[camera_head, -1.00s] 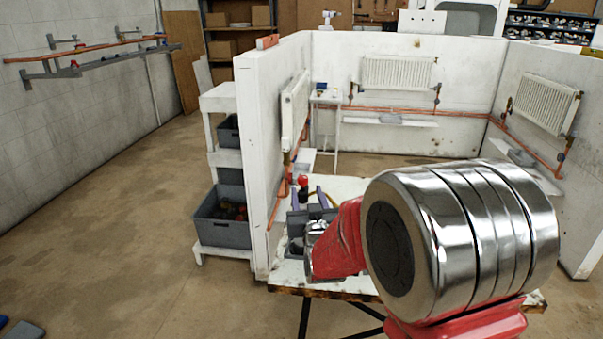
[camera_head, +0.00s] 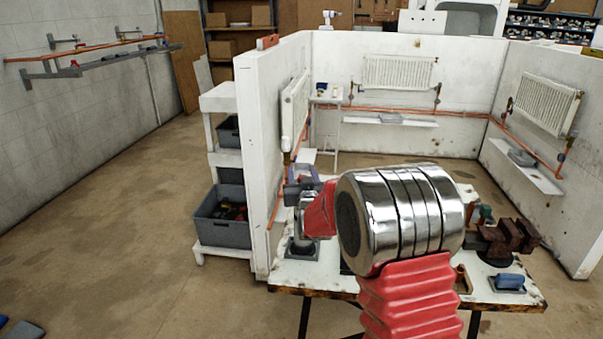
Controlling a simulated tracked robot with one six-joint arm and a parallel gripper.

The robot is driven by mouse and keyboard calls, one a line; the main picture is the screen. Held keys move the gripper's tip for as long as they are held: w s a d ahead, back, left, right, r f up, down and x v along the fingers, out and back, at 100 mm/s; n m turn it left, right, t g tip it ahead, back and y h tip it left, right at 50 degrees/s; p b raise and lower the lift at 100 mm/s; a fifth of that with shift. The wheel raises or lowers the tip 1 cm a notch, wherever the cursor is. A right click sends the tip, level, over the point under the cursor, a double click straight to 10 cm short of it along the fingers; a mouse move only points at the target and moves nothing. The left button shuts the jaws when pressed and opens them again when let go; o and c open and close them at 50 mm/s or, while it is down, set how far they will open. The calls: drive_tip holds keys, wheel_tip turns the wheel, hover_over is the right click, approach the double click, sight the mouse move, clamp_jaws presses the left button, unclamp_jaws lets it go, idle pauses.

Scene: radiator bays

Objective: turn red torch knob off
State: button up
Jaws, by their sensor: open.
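My gripper (camera_head: 300,188) is small at the end of my red and chrome arm, over the left side of the workbench (camera_head: 385,282). It is open, with nothing visible between its jaws. It is close to the left bay wall. I cannot make out the torch or its red knob now; my gripper and wrist cover the spot where a red-topped object stood. A purple-edged caddy (camera_head: 303,171) shows just behind the gripper. A grey square base (camera_head: 301,249) lies on the bench below my wrist.
The white bay wall (camera_head: 257,160) stands close on the left, with a radiator (camera_head: 294,109) and copper pipes. A rusty vise (camera_head: 508,237) and a blue object (camera_head: 509,282) are on the bench's right side. A grey crate (camera_head: 221,220) sits on shelving outside the wall.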

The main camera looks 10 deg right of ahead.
drive_tip(key=shift+w, duration=0.35)
drive_tip(key=shift+c, duration=0.2)
drive_tip(key=c, duration=1)
drive_tip(key=shift+d+m+h, duration=0.1)
drive_tip(key=shift+m+h, duration=0.5)
drive_tip(key=shift+h, duration=0.3)
drive_tip(key=shift+s+d+m+g+h, duration=0.1)
drive_tip(key=shift+d+m+g+h, duration=0.15)
drive_tip(key=shift+m+h, duration=0.65)
drive_tip(key=shift+s+d+m+g+h, duration=0.2)
drive_tip(key=shift+m+g+h, duration=0.55)
drive_tip(key=shift+h, duration=0.6)
drive_tip(key=shift+s+d+m+g+h, duration=0.1)
drive_tip(key=shift+d+m+g+h, duration=0.3)
drive_tip(key=shift+m+h, duration=0.7)
drive_tip(key=shift+s+d+m+g+h, duration=0.2)
drive_tip(key=shift+m+g+h, duration=0.7)
drive_tip(key=shift+g+h, duration=0.25)
drive_tip(key=shift+s+d+m+g+h, duration=0.25)
drive_tip(key=shift+m+g+h, duration=0.7)
drive_tip(key=shift+g, duration=0.25)
drive_tip(key=shift+s+d+m+g+h, duration=0.2)
drive_tip(key=shift+m+g+h, duration=0.6)
drive_tip(key=shift+g+h, duration=0.35)
